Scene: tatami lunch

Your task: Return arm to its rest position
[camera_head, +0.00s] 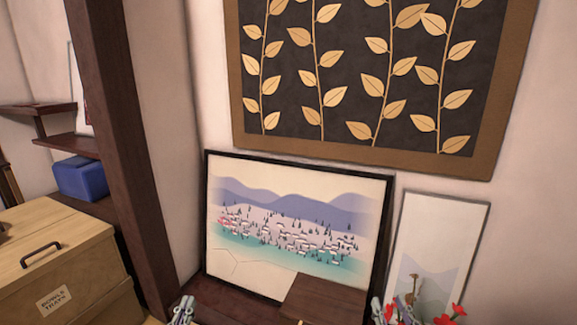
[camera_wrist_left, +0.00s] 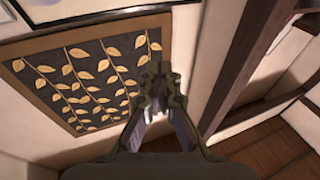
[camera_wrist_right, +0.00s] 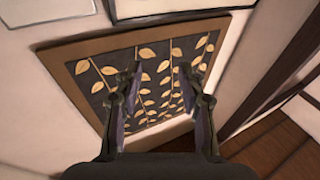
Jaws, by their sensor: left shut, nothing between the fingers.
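My left gripper (camera_head: 183,309) shows at the bottom edge of the head view, left of centre. In the left wrist view its fingertips (camera_wrist_left: 160,72) are together with nothing between them. My right gripper (camera_head: 392,313) shows at the bottom edge, right of centre, close to red flowers (camera_head: 450,315). In the right wrist view its fingertips (camera_wrist_right: 159,70) are apart and the space between them is empty. The arms behind both grippers are mostly out of the head view.
A framed landscape picture (camera_head: 235,265) leans on the wall above a dark wooden ledge (camera_head: 325,298). A gold-leaf panel (camera_head: 370,160) hangs above. A dark post (camera_head: 125,150), a wooden box (camera_head: 80,260) and a blue bin (camera_head: 82,178) stand at left. A pale panel (camera_head: 440,225) is at right.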

